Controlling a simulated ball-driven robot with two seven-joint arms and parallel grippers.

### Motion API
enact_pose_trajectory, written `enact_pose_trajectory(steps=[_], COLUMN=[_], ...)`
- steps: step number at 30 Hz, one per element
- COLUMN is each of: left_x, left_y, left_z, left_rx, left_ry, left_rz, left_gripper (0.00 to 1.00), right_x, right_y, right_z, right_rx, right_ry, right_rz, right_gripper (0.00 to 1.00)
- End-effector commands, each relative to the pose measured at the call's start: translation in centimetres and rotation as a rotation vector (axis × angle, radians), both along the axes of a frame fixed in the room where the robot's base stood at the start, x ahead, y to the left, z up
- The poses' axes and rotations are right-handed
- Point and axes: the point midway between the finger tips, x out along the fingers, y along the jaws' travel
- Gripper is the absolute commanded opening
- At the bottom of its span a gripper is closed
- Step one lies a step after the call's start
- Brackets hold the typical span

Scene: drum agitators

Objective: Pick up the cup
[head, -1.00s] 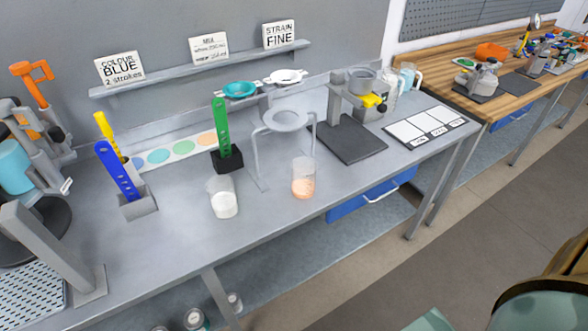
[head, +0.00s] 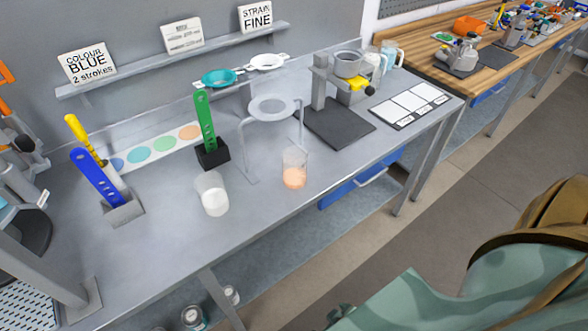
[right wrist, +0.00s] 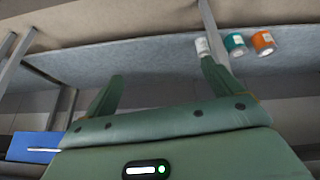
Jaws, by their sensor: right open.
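Two clear cups stand upright on the grey bench in the head view. One cup (head: 212,194) holds something white, and the other cup (head: 295,169) holds something orange and stands to its right. I cannot tell which one the task means. My right gripper (right wrist: 162,88) is open in the right wrist view, with nothing between its fingers. It faces the lower shelf, and neither bench cup shows there. In the head view my green right arm is at the bottom right, apart from both cups. My left gripper is not in view.
A ring stand (head: 268,108) rises behind the orange-filled cup. A green strip in a black block (head: 212,153) stands behind the white-filled cup, and a blue strip (head: 98,178) stands left. Small containers (right wrist: 236,43) sit on the lower shelf (right wrist: 120,68). The bench front near the cups is clear.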

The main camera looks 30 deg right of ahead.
Motion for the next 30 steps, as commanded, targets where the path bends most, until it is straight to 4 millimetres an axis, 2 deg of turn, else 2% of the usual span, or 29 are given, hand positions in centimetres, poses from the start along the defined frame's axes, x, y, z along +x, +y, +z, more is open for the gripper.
enact_pose_trajectory(steps=[1, 2, 5, 6, 8, 9, 12, 15, 17, 20, 30], left_x=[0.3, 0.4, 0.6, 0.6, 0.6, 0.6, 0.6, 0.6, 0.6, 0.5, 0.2], left_y=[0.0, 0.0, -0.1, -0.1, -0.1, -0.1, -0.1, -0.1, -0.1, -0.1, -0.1], left_z=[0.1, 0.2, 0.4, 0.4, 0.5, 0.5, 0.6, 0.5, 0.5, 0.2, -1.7], left_rx=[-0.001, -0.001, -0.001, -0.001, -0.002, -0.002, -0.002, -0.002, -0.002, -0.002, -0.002], left_ry=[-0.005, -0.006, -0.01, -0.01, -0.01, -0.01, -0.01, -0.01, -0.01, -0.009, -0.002], left_rz=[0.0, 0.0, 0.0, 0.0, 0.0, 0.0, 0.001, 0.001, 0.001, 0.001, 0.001], left_gripper=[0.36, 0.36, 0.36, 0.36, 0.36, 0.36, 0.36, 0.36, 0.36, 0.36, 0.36], right_x=[2.6, 4.1, 9.5, 11.7, 14.7, 16.3, 18.8, 19.9, 20.2, 21.2, 28.3], right_y=[-0.3, -0.5, -1.7, -2.3, -3.5, -4.3, -5.9, -6.6, -6.7, -6.9, -8.3], right_z=[1.9, 3.2, 8.6, 11.3, 16.0, 19.2, 25.8, 29.8, 30.7, 29.8, 26.6], right_rx=[0.003, 0.005, 0.01, 0.012, 0.016, 0.017, 0.023, 0.037, 0.052, 0.067, 0.067], right_ry=[-0.062, -0.1, -0.247, -0.314, -0.42, -0.488, -0.623, -0.699, -0.716, -0.703, -0.702], right_rz=[-0.02, -0.035, -0.092, -0.117, -0.16, -0.187, -0.241, -0.274, -0.291, -0.31, -0.309], right_gripper=[0.91, 0.91, 0.91, 0.91, 0.91, 0.91, 0.91, 0.91, 0.91, 0.91, 0.91])
